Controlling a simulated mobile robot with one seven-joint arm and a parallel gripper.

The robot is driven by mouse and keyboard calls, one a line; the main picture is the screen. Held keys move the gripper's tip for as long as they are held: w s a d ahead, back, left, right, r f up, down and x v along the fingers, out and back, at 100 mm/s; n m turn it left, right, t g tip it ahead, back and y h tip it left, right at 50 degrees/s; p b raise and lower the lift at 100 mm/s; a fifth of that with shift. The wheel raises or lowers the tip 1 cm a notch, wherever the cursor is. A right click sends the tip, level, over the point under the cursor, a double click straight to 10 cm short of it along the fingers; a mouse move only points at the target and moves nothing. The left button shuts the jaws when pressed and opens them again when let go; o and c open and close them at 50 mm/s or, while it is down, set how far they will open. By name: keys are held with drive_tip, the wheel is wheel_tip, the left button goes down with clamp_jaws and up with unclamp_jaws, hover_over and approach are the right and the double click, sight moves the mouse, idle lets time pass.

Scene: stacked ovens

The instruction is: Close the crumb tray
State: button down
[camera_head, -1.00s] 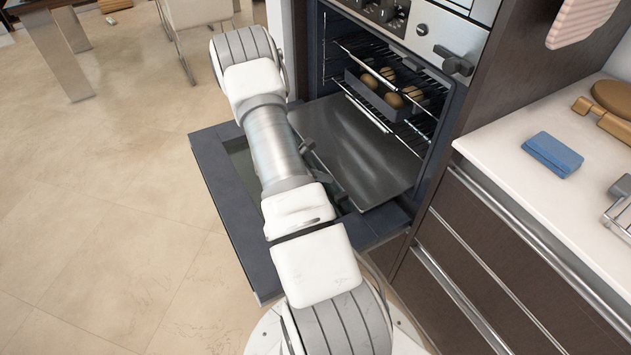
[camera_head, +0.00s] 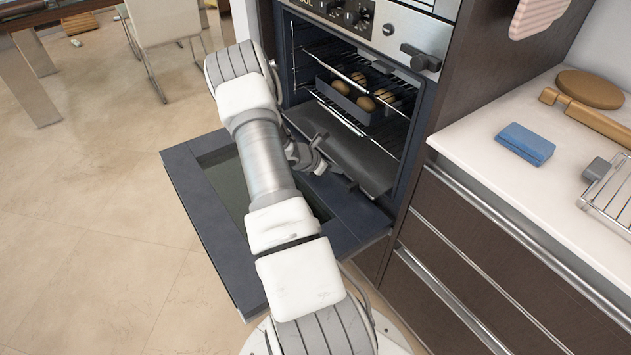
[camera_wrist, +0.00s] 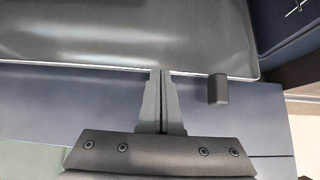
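The crumb tray (camera_head: 350,155) is a flat dark metal sheet low in the open oven, below the racks, partly slid out. Its front edge lies near the inner edge of the open door (camera_head: 262,215). In the wrist view the tray (camera_wrist: 130,35) fills the top, with a bright front rim. My gripper (camera_wrist: 160,75) has its two fingers together with nothing seen between them. Its tips are at the tray's front rim and look to be touching it. In the head view my gripper (camera_head: 318,165) is partly hidden by my arm.
A pan of brown round rolls (camera_head: 365,95) sits on a rack above the tray. The oven door hangs open and flat below my arm. Open floor lies left.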

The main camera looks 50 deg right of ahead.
sight(356, 163)
drive_tip(key=s+d, duration=0.1)
drive_tip(key=d, duration=0.2)
drive_tip(key=s+d, duration=0.1)
drive_tip(key=d, duration=0.2)
drive_tip(key=s+d, duration=0.1)
drive_tip(key=d, duration=0.2)
drive_tip(key=shift+d, duration=0.15)
drive_tip(key=a, duration=0.1)
drive_tip(key=w+a, duration=0.1)
drive_tip(key=a, duration=0.2)
drive_tip(key=shift+w, duration=0.25)
drive_tip(key=p+v, duration=0.3)
drive_tip(key=v, duration=0.7)
drive_tip(key=shift+s, duration=0.15)
